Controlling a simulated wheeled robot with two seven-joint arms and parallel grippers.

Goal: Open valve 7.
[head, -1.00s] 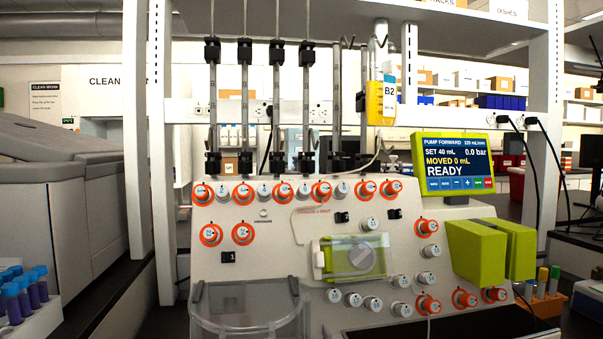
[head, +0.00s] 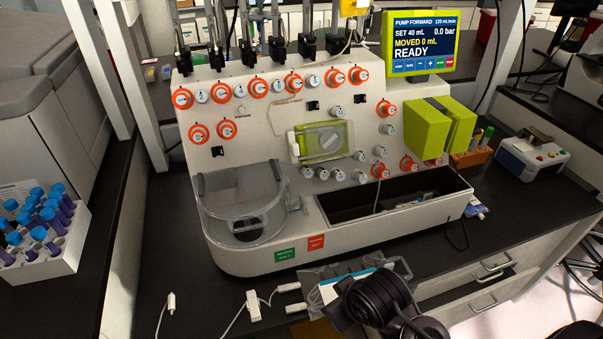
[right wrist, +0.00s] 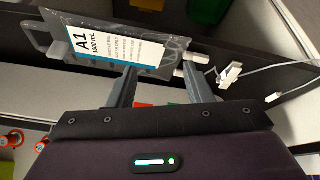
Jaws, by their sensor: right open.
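The cell processor (head: 245,110) stands on the black bench in the head view. Its sloped face carries several round valve knobs, some ringed in orange, such as the upper-left knob (head: 183,98), and some plain white. Their numbers are too small to read, so I cannot tell which is valve 7. My right arm shows at the bottom of the head view, below the processor's front and apart from the knobs. In the right wrist view my right gripper (right wrist: 160,76) is open and empty, its two fingers apart. My left gripper is not in view.
A bag labelled A1 (right wrist: 125,45) lies in front of the right fingers, with white tubing (head: 255,305) beside it. A clear round chamber (head: 243,205), a green block (head: 415,130) and a screen reading READY (head: 420,42) are on the processor. A tube rack (head: 45,260) stands left.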

